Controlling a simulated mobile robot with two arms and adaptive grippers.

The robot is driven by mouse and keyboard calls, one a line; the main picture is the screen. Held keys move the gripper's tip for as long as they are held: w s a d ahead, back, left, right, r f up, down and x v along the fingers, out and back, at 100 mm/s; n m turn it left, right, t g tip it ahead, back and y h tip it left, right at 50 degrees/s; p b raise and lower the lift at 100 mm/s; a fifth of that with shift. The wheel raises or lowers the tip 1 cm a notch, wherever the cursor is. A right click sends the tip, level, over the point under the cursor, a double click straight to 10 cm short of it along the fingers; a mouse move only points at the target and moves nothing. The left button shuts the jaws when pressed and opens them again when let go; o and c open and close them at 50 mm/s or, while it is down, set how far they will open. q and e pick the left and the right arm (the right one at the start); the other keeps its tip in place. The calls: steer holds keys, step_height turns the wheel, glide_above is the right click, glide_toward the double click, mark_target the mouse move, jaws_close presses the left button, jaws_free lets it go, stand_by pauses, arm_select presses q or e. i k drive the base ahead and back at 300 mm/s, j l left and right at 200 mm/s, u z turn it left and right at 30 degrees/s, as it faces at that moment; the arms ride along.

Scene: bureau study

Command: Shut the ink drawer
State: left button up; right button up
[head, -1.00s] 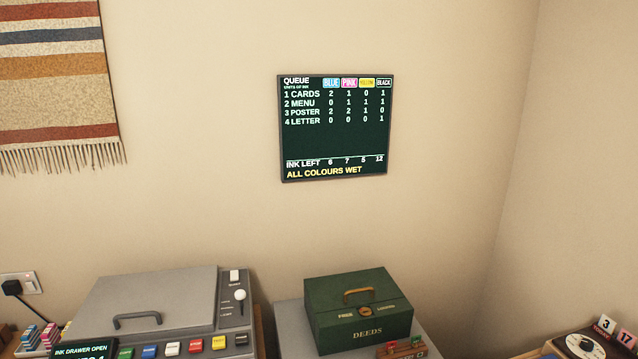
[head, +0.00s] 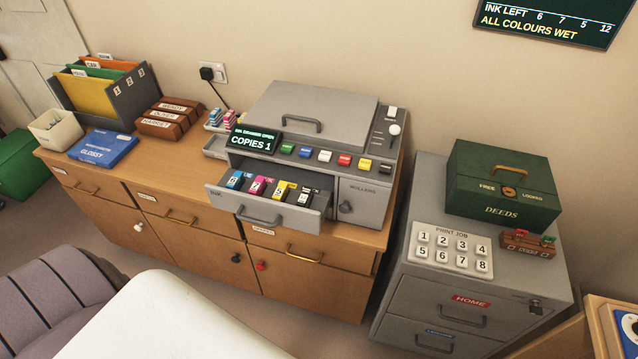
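The ink drawer (head: 230,203) sticks out of the front of the grey copier (head: 310,100) and stands open. Several ink cartridges sit in it, among them a blue (head: 235,180), a pink (head: 261,187), a yellow (head: 284,191) and a black one (head: 308,196). A grey handle (head: 259,217) is on the drawer's front. The copier's small screen (head: 253,140) has a top line that seems to say the ink drawer is open, above "COPIES 1". Neither of my grippers is in the head view.
The copier stands on a wooden sideboard (head: 160,170). A grey filing cabinet (head: 445,290) with a green deeds box (head: 502,185) stands to its right. A white rounded surface (head: 165,320) and a purple-grey seat (head: 60,300) are in the foreground. Bare floor shows before the sideboard.

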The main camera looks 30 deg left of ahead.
mark_target(286, 214)
steer(key=u, duration=1.35)
steer(key=k+l+z, duration=0.25)
steer(key=i+l, duration=0.05)
